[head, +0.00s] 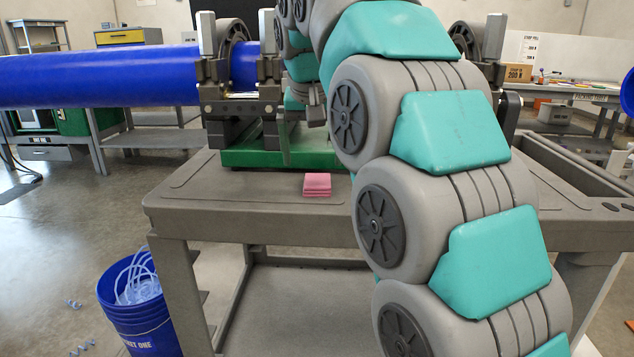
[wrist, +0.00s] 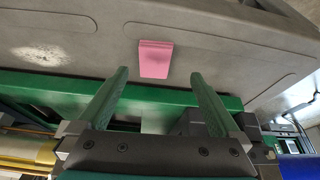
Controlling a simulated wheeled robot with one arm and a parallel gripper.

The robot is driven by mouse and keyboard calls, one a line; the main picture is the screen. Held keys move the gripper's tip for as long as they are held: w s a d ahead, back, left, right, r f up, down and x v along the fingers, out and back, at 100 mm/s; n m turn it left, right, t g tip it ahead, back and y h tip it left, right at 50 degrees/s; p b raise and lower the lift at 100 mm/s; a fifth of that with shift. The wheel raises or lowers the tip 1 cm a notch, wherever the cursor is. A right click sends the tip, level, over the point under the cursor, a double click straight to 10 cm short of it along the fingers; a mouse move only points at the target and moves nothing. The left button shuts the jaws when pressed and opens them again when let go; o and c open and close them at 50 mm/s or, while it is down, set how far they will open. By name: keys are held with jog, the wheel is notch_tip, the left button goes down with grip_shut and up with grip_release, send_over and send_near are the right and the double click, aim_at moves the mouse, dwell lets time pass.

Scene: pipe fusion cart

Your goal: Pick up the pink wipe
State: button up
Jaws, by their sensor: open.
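The pink wipe (head: 317,185) is a small folded stack lying flat on the grey cart top, in front of the green machine base. In the wrist view the pink wipe (wrist: 155,59) lies beyond the fingertips, roughly midway between them. My gripper (wrist: 159,80) is open and empty, with its two green fingers spread apart. The fingers do not touch the wipe. In the head view my arm hides much of the cart's right side, and the fingers are hard to make out.
The grey cart (head: 230,200) has bare surface around the wipe. The green base (head: 245,152) carries clamps holding a long blue pipe (head: 110,75). A blue bucket (head: 140,305) with pale shavings stands on the floor at the left. A workbench (head: 570,92) is at the back right.

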aim_at(317, 181)
jog(key=shift+w+d+p+x, duration=0.15)
jog(key=shift+d+p+x, duration=0.05)
jog(key=shift+x, duration=1.55)
jog(key=shift+w+d+p+x, duration=0.15)
jog(key=shift+x, duration=1.6)
jog(key=shift+r, duration=0.1)
jog(key=c, duration=1.4)
